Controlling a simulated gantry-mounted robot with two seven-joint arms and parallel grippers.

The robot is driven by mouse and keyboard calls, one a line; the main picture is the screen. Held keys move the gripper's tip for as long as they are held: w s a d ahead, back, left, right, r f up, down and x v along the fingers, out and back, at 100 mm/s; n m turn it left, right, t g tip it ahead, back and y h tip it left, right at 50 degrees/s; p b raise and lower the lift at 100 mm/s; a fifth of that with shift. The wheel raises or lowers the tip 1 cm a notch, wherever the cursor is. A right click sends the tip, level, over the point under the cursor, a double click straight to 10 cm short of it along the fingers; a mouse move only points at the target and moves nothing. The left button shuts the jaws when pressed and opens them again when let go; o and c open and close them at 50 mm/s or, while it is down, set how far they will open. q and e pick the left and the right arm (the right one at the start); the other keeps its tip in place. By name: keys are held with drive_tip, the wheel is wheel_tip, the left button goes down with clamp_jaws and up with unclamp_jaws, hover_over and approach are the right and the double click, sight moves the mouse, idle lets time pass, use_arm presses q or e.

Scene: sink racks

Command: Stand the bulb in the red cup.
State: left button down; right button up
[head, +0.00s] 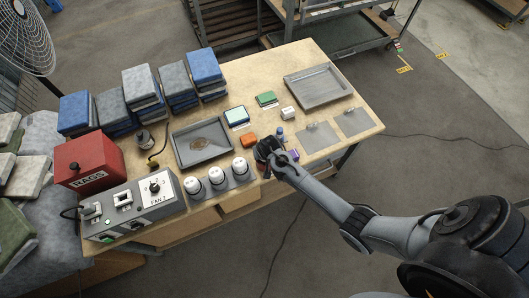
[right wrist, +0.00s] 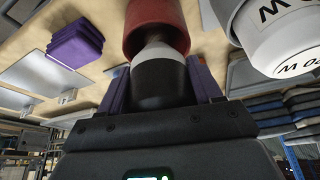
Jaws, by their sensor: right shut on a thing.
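My right gripper (head: 266,150) is low over the front edge of the table in the head view. In the right wrist view its purple-padded fingers (right wrist: 158,88) are shut on the bulb (right wrist: 157,75), which shows a pale band and a dark lower part. The red cup (right wrist: 157,22) is directly beyond the bulb, at the top of that view. The bulb's far end overlaps the cup's near end; I cannot tell whether it is inside or just in front. In the head view my gripper hides the bulb and most of the cup. My left gripper is not in view.
White labelled canisters (head: 217,178) stand left of my gripper; one is close by in the wrist view (right wrist: 285,35). Purple pieces (right wrist: 75,43) lie on the other side. An orange block (head: 249,140), a blue item (head: 281,133) and a grey tray (head: 203,143) are nearby.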

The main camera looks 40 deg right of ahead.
drive_tip(key=shift+f, duration=0.35)
drive_tip(key=shift+s+f, duration=0.15)
drive_tip(key=shift+f, duration=0.15)
drive_tip(key=o, duration=1.1)
drive_tip(key=shift+s+f, duration=0.1)
drive_tip(key=shift+f, duration=0.05)
drive_tip(key=shift+o, duration=0.2)
drive_tip(key=shift+r, duration=0.4)
drive_tip(key=w+p+v, duration=0.1)
drive_tip(key=p+v, duration=0.1)
drive_tip(key=v, duration=1)
drive_tip(key=s+a+r+n+y, duration=0.1)
drive_tip(key=s+a+r+n, duration=0.3)
drive_tip(key=s, duration=0.6)
drive_tip(key=s+a+r+n+y, duration=0.1)
drive_tip(key=s+a+r+n, duration=0.3)
drive_tip(key=s, duration=0.6)
drive_tip(key=shift+s+r, duration=0.25)
drive_tip(key=shift+r, duration=0.4)
